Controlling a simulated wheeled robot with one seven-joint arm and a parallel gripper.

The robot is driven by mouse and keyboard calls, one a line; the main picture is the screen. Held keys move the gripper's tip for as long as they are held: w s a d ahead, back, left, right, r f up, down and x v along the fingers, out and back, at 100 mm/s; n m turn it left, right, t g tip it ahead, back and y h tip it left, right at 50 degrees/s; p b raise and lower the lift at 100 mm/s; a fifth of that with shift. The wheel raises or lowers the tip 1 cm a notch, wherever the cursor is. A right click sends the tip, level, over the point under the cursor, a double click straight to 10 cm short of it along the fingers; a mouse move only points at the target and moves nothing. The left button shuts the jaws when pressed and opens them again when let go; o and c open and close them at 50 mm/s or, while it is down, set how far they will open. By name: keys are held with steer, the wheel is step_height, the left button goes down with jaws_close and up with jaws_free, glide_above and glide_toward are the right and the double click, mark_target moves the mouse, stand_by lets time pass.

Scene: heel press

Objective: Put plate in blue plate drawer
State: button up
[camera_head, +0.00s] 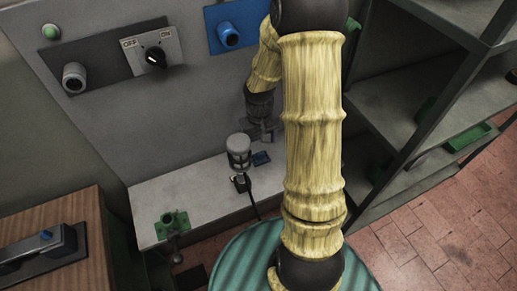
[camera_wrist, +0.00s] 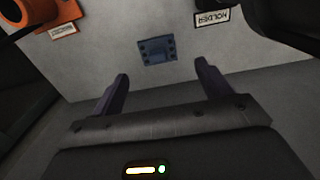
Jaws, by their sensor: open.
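A small blue plate (camera_head: 261,158) with several dark marks or holes lies on the grey bench top. It also shows in the wrist view (camera_wrist: 157,50), just beyond my fingertips and between their lines. My gripper (camera_head: 264,130) is above the bench, partly hidden behind my arm; in the wrist view its two dark fingers (camera_wrist: 163,82) are apart with nothing between them. A blue front with a round blue knob (camera_head: 228,35) is set in the grey wall above. It looks closed, but my arm hides its right side, and I cannot tell for certain that it is the plate drawer.
A grey cylindrical holder (camera_head: 238,155) stands left of the plate. A green fixture (camera_head: 172,222) is on the bench's left. A dark front with a knob (camera_head: 73,77) and an OFF/ON switch (camera_head: 155,55) are on the wall. Metal shelves (camera_head: 425,100) stand at right.

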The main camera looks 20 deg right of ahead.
step_height(320, 180, up, 5)
steer(key=shift+r, duration=0.1)
stand_by(0.5)
steer(key=shift+r+p, duration=0.1)
steer(key=shift+p, duration=0.2)
steer(key=c, duration=0.6)
steer(key=shift+o, duration=0.2)
steer(key=r+p, duration=0.1)
steer(key=p, duration=0.6)
steer(key=shift+s+d+r, duration=0.15)
steer(key=shift+d+r, duration=0.15)
steer(key=shift+r, duration=0.05)
steer(key=shift+f, duration=0.2)
glide_above(259, 153)
steer(key=shift+s+d+f, duration=0.1)
steer(key=shift+d+f, duration=0.05)
steer(key=shift+f, duration=1.55)
steer(key=shift+d+f, duration=0.15)
steer(key=shift+f, duration=1.55)
